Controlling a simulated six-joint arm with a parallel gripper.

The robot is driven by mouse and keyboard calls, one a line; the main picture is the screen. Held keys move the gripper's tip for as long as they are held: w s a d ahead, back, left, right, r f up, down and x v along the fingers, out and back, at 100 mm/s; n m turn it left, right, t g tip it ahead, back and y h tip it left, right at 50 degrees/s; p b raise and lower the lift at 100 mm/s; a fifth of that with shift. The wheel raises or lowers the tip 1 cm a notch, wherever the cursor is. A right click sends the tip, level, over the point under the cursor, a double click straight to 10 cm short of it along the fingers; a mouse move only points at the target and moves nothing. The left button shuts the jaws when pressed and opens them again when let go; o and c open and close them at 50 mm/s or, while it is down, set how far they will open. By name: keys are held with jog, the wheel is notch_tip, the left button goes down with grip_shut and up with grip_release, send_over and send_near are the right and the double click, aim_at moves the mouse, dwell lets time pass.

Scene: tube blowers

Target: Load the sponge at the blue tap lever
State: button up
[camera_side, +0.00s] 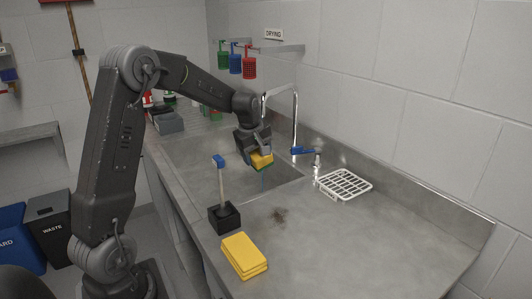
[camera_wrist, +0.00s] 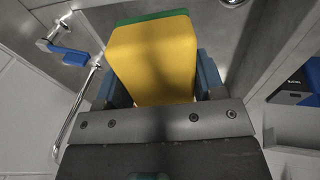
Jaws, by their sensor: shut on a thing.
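My gripper (camera_side: 260,150) is shut on a yellow sponge (camera_side: 262,160) with a green layer, held above the sink basin (camera_side: 292,190). In the wrist view the held sponge (camera_wrist: 155,60) fills the middle, between blue finger pads. The blue tap lever (camera_side: 304,151) is to the right of the gripper, beside the tall metal tap spout (camera_side: 295,115). The lever also shows in the wrist view (camera_wrist: 68,54), at the upper left. The sponge and the lever are apart.
A brush with a blue tip (camera_side: 219,162) stands upright in a black block (camera_side: 224,217) at the basin's near side. Stacked yellow sponges (camera_side: 244,257) lie on the counter in front. A white wire rack (camera_side: 344,185) is at the right. The right-hand counter (camera_side: 400,215) is mostly clear.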

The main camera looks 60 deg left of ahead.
aim_at(253, 157)
jog(key=s+t+y, duration=0.1)
jog(key=s+t, duration=0.1)
jog(key=s, duration=0.3)
jog(key=w+a+f, duration=0.2)
jog(key=w+a, duration=0.4)
jog(key=w, duration=0.6)
jog(key=shift+a+f, duration=0.2)
dwell(0.3)
jog(key=shift+w, duration=0.1)
dwell(0.4)
jog(key=shift+s+d, duration=0.65)
jog(key=shift+s, duration=0.5)
jog(key=shift+s+d, duration=0.7)
jog(key=shift+s, duration=0.5)
jog(key=shift+s+d, duration=0.65)
jog(key=shift+s, duration=0.5)
jog(key=s+d+r, duration=0.2)
jog(key=s+r, duration=0.2)
jog(key=shift+s+d, duration=0.15)
jog(key=shift+d, duration=0.1)
